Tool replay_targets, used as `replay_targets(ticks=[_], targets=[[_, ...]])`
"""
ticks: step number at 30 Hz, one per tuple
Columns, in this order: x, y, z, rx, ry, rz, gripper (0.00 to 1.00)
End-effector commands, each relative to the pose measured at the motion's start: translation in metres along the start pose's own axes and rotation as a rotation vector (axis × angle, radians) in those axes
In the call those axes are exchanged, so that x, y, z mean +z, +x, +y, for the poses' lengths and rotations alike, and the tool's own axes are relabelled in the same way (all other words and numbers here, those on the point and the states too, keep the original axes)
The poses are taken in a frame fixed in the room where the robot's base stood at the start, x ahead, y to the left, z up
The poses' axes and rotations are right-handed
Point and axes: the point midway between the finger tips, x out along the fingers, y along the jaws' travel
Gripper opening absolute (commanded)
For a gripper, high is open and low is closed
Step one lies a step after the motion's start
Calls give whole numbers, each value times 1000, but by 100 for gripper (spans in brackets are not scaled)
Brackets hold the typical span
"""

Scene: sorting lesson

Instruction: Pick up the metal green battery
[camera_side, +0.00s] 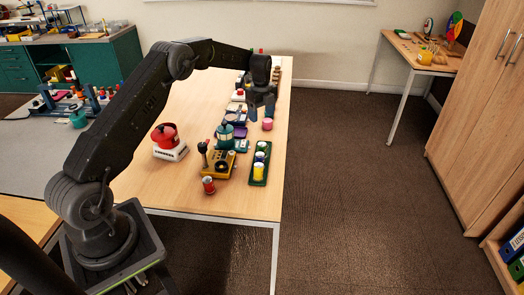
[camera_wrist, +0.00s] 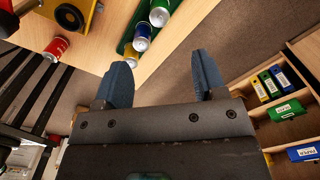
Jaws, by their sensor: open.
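A green cylinder with a silver top, which looks like the metal green battery (camera_wrist: 164,14), stands in a dark green tray (camera_wrist: 123,46) at the top of the wrist view. In the side view it is small, at the tray's far end (camera_side: 263,147). A blue cylinder (camera_wrist: 142,38) and a yellow one (camera_wrist: 131,55) stand in the same row; the yellow one also shows in the side view (camera_side: 259,173). My gripper (camera_side: 262,112) is open and empty, raised above the table beyond the tray. In the wrist view its two fingers (camera_wrist: 162,72) are apart with nothing between them.
A red can (camera_side: 208,185) stands near the table's front edge. A yellow box with a joystick (camera_side: 217,162) is left of the tray. A pink cylinder (camera_side: 267,124) and a teal lantern-like item (camera_side: 224,137) stand nearby. The table's right edge is close to the tray.

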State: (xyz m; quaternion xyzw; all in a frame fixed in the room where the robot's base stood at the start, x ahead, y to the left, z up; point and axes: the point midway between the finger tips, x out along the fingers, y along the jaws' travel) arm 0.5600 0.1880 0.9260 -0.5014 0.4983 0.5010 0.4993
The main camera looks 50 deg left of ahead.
Motion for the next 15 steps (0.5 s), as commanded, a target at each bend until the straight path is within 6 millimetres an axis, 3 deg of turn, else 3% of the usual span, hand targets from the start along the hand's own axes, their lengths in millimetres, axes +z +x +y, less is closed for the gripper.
replay_targets(ticks=[9,15], targets=[[0,56,1,5,6,2,64],[0,82,0,3,5,1,64]])
